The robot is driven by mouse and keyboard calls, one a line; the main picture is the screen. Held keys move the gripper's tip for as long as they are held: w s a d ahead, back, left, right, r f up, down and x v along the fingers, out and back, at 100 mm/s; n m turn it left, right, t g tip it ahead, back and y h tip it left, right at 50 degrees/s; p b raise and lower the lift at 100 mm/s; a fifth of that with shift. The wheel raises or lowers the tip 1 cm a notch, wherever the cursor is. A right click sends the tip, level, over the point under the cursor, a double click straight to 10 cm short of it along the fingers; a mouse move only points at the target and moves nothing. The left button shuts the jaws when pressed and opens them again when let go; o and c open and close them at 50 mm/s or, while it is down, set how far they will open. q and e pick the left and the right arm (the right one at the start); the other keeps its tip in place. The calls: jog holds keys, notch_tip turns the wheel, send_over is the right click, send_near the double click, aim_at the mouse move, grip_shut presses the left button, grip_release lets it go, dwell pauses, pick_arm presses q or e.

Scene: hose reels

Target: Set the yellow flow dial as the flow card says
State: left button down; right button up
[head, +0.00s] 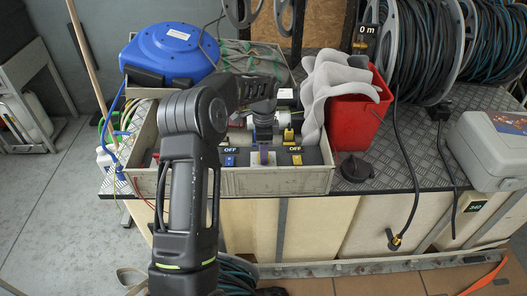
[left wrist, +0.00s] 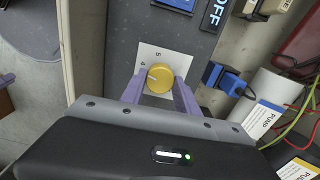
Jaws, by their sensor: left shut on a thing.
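The yellow flow dial (left wrist: 160,78) sits on a white plate (left wrist: 174,57) with digits, on a dark panel. Its pale mark points to the upper left, towards a digit that looks like 4; a 5 is beside it. My left gripper (left wrist: 161,86) has its purple fingers on either side of the dial, shut on it. In the head view my left gripper (head: 264,154) reaches down into the grey crate and hides the dial. I cannot make out a flow card with a readable setting. My right gripper is not in view.
The grey crate (head: 285,182) also holds blue and yellow switches marked OFF. A red bucket (head: 352,120) with grey cloth stands right of it, a blue hose reel (head: 170,52) behind. Wires and PUMP labels (left wrist: 262,118) lie right of the dial panel.

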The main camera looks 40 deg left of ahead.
pick_arm(q)
jog(key=shift+m, duration=0.6)
jog(key=c, duration=0.9)
grip_release()
notch_tip(320, 180, up, 8)
jog(key=shift+f, duration=0.1)
